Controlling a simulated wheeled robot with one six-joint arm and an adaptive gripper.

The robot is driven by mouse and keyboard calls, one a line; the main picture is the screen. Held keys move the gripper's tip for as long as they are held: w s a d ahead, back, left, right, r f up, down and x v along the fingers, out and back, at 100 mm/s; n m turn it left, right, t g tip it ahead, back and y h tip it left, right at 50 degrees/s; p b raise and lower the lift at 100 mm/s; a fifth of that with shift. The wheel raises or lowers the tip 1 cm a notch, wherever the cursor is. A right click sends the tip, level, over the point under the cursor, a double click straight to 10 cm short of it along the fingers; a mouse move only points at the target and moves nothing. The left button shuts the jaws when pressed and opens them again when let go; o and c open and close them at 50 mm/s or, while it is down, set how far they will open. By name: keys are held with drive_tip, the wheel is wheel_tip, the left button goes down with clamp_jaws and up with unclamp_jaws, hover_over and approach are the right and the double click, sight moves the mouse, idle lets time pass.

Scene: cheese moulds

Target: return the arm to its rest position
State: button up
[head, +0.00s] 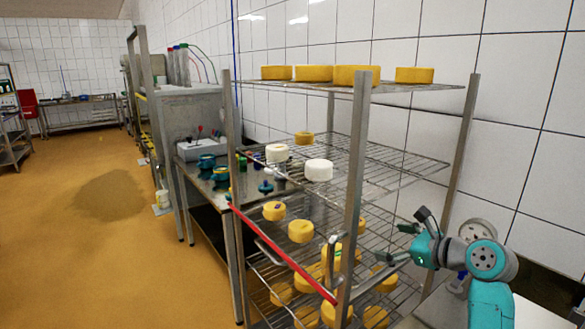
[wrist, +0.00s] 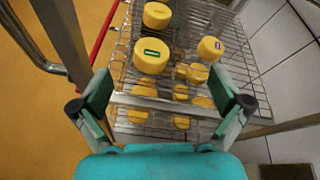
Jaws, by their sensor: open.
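My gripper (head: 398,243) is at the right side of the steel wire rack (head: 358,180), on my teal arm at the right of the head view. In the wrist view my gripper (wrist: 160,80) has its two jaws spread wide with nothing held between them. A metal bar of the rack (wrist: 165,104) crosses the picture between the jaws; I cannot tell how near it is. Beyond it, yellow cheeses (wrist: 152,55) sit on a wire shelf, one with a green label and another (wrist: 210,48) with a purple one.
Yellow cheeses (head: 357,75) fill the top shelf. White cheeses (head: 318,170) stand on the shelf below. A rack post (head: 353,190) and a red rail (head: 285,255) are in front. A steel table (head: 208,178) stands left; the floor (head: 80,250) is open. A tiled wall (head: 530,130) is behind.

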drive_tip(key=s+a+f+n+h, duration=0.1)
drive_tip(key=s+f, duration=0.2)
drive_tip(key=f, duration=0.3)
drive_tip(key=s+a+f+n+t+h, duration=0.1)
drive_tip(key=s+f, duration=0.2)
drive_tip(key=f, duration=0.4)
drive_tip(key=s+a+f+n+h, duration=0.1)
drive_tip(key=s+f, duration=0.1)
drive_tip(key=f, duration=0.4)
drive_tip(key=s+a+f+n+h, duration=0.1)
drive_tip(key=s+f+n+h, duration=0.15)
drive_tip(key=s+f, duration=0.5)
drive_tip(key=s+f+n+h, duration=0.1)
drive_tip(key=s+f+n, duration=0.3)
drive_tip(key=s, duration=0.6)
drive_tip(key=s+f+n+t+h, duration=0.15)
drive_tip(key=s+n, duration=0.45)
drive_tip(key=s, duration=1.3)
drive_tip(key=s+r+n, duration=0.5)
drive_tip(key=s, duration=0.2)
drive_tip(key=s+a+r+n, duration=0.1)
drive_tip(key=s+r+n, duration=0.3)
drive_tip(key=s, duration=0.4)
drive_tip(key=shift+a+r+n+t, duration=0.3)
drive_tip(key=shift+r+n+t, duration=0.05)
drive_tip(key=shift+r+n, duration=0.1)
